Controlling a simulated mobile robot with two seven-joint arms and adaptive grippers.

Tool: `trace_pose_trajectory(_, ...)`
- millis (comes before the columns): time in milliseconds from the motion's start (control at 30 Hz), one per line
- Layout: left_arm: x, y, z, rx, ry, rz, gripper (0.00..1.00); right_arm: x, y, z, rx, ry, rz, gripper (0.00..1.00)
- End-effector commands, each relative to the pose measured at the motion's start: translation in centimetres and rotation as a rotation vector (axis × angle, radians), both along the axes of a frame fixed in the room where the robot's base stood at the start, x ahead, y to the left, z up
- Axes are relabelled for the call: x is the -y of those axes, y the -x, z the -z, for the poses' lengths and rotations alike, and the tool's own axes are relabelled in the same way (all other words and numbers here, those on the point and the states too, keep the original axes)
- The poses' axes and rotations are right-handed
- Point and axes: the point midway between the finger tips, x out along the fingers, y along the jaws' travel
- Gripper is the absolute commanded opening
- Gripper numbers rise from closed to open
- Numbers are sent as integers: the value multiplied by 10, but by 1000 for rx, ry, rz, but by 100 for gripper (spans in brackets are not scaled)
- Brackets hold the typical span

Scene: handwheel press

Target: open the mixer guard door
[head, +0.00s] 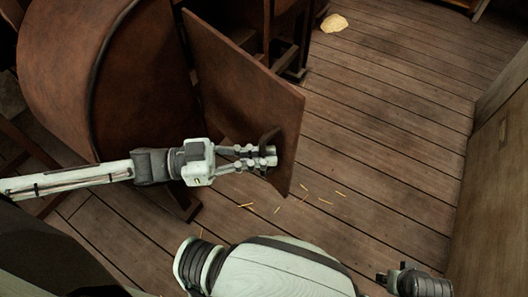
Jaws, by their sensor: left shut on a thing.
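The mixer guard door (235,85) is a flat, rusty brown panel. It stands swung out at an angle from the rounded brown mixer body (60,65), with a gap between its free edge and the body. A dark handle (270,138) sits near the door's lower free corner. My left gripper (268,158) is at that handle and shut on it; the fingers partly hide the handle.
The plank floor (385,120) is open to the right of the door. A pale yellowish lump (334,23) lies on it at the top. Thin straw-like bits (310,195) are scattered below the door. A wooden wall or cabinet (495,190) borders the right side.

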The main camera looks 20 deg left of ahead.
Motion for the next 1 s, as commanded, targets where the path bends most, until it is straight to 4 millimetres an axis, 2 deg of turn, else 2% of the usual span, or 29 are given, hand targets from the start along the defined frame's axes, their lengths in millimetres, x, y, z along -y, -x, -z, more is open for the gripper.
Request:
trace_pose_trajectory(200, 1, 2, 1, -2, 0, 3, 0, 0, 0, 0, 1, 0, 0, 41)
trace_pose_trajectory(233, 1, 2, 1, -2, 0, 3, 12, 0, 0, 0, 1, 0, 0, 41)
trace_pose_trajectory(300, 1, 2, 1, -2, 0, 3, 20, 0, 0, 0, 1, 0, 0, 41)
trace_pose_trajectory(800, 0, 1, 1, 0, -1, 0, 20, 1, -4, -3, 10, 3, 1, 41)
trace_pose_trajectory(1000, -19, 10, 3, -6, -5, -1, 20, 1, -3, -2, 6, 1, 0, 41)
